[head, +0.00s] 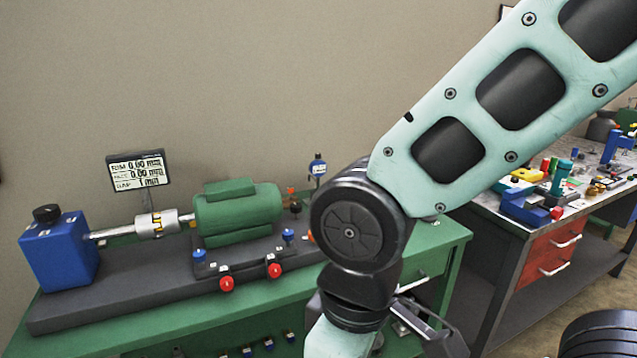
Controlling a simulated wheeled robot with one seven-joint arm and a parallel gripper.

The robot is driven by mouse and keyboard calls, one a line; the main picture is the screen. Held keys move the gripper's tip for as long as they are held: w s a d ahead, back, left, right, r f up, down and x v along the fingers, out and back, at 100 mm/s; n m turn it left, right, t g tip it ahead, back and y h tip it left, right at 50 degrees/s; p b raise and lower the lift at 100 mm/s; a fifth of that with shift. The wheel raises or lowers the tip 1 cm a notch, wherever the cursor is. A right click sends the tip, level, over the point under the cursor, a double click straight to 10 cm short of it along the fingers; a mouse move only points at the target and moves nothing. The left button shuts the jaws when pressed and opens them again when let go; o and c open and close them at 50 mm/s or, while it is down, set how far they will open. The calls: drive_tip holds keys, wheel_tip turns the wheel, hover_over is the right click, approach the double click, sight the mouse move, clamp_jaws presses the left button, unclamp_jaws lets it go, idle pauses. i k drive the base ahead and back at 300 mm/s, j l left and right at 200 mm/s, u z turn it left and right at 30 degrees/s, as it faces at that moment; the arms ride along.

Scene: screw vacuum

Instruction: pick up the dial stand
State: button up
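The dial stand is most likely the small upright post with a blue round dial (318,167) at its top. It stands behind the right end of the green motor, near the wall. Its lower part is hidden behind orange and dark fittings and my arm. My arm crosses the right of the head view and bends down in front of the green bench. Dark and grey parts beside my lower arm look like part of my gripper (428,326). They are well below and right of the dial. Its fingers do not show clearly, and nothing is seen held.
The green bench (190,325) carries a dark base plate (130,300) with a blue block (60,255), a shaft coupling and a green motor (240,210). A small display (139,170) stands behind. Another bench (490,210) with red drawers and tools is at right.

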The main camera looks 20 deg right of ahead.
sight(317, 169)
drive_tip(key=i+l, duration=1.25)
drive_tip(key=i, duration=0.05)
